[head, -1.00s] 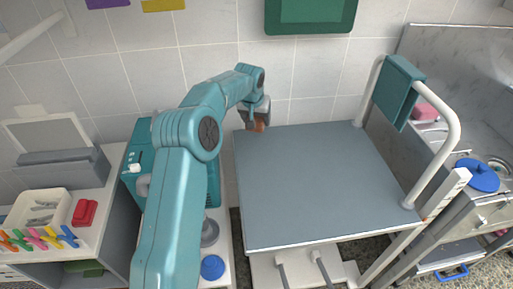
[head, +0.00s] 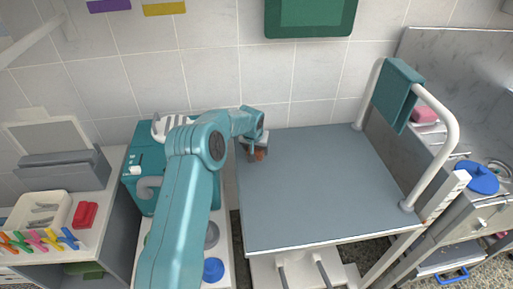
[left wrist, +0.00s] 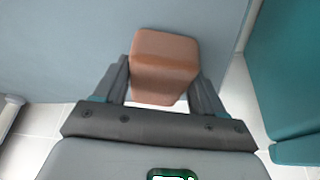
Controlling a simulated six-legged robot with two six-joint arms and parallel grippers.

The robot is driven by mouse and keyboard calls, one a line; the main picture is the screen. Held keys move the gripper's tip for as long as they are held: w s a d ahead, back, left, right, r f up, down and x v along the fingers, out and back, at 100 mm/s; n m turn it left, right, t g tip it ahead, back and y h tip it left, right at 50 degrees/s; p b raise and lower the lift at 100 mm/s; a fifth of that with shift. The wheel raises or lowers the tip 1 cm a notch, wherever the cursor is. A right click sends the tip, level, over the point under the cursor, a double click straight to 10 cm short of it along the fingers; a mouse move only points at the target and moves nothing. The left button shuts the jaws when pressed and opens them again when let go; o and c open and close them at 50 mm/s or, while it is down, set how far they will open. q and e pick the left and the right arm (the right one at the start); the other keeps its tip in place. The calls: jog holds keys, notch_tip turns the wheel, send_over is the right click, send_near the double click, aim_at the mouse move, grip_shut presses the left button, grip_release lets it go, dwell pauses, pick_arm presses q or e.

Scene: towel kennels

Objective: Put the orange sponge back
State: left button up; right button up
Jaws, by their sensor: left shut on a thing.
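The orange sponge (left wrist: 165,65) is a brownish-orange block between the two fingers of my left gripper (left wrist: 163,85) in the left wrist view. The fingers press on its sides. In the head view my left gripper (head: 257,152) is over the far left corner of the grey table top, and only a small part of the sponge (head: 260,154) shows under it. I cannot tell whether the sponge touches the top. My right gripper is not in view.
The grey table top (head: 320,195) is bare. A teal towel (head: 398,95) hangs on the white rail at its right. A pink block (head: 425,115) and blue lid (head: 477,178) sit by the metal sink. A teal machine (head: 132,190) stands left.

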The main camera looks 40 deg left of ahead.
pick_arm(q)
jog(key=shift+f, duration=0.2)
jog(key=o, duration=0.9)
jog(key=shift+o, duration=0.2)
jog(key=shift+r, duration=0.1)
jog(key=shift+r, duration=0.6)
jog(key=v, duration=1.1)
jog(key=shift+b, duration=0.3)
jog(key=shift+s, duration=0.1)
